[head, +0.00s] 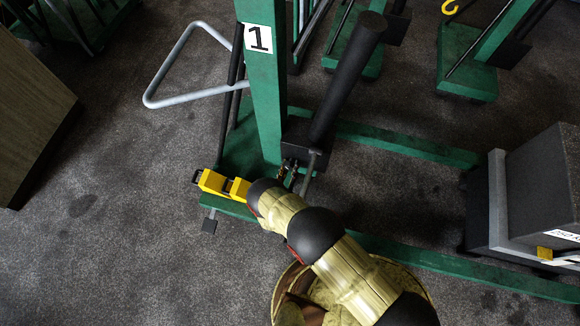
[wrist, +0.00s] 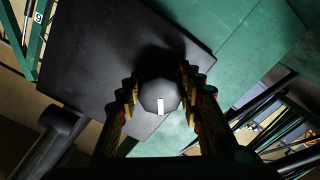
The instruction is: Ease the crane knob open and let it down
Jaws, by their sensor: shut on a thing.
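The crane is a green frame with an upright post (head: 265,90) marked 1 and a black pump cylinder (head: 348,75) leaning beside it. The release knob (wrist: 158,92) is a dark, many-sided cap with a white mark, seen end-on in the wrist view. My gripper (wrist: 160,88) has its fingers on both sides of the knob and is shut on it. The white mark points toward the bottom of the wrist view. In the head view my gripper (head: 289,172) is at the foot of the pump, and the knob cannot be made out there.
A grey bent handle (head: 165,80) sticks out left of the post. Green legs (head: 400,146) run right along the floor toward a grey block (head: 545,185). A yellow piece (head: 222,186) shows by the base. Other green cranes (head: 465,60) stand behind. Floor at left is open.

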